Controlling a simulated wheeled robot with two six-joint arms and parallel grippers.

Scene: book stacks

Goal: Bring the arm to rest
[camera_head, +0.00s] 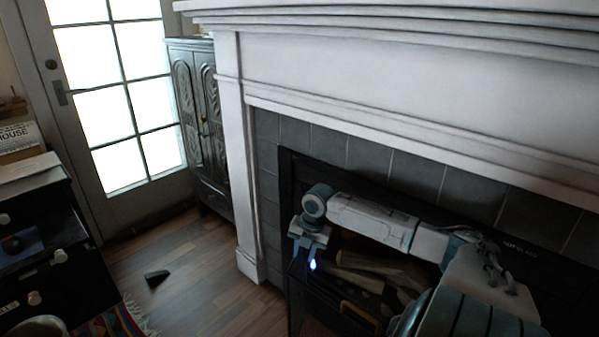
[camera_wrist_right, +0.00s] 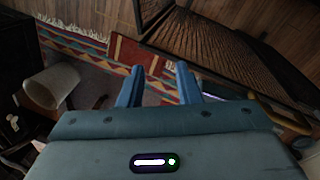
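My right arm (camera_head: 370,217) reaches in from the lower right of the head view and stretches left in front of the fireplace. Its gripper (camera_head: 311,265) hangs pointing down before the left part of the fireplace opening. In the right wrist view the two blue fingers of this gripper (camera_wrist_right: 158,84) stand apart with nothing between them. Beyond them are the floor and a patterned rug. My left arm and gripper do not show in either view.
A white fireplace surround (camera_head: 229,130) with a mantel stands close to the arm. Logs (camera_head: 375,267) lie in the opening. A dark cabinet (camera_head: 200,120), glazed door (camera_head: 111,185) and black drawer unit (camera_head: 80,285) stand to the left. A dark wedge (camera_head: 157,277) lies on mostly clear wooden floor.

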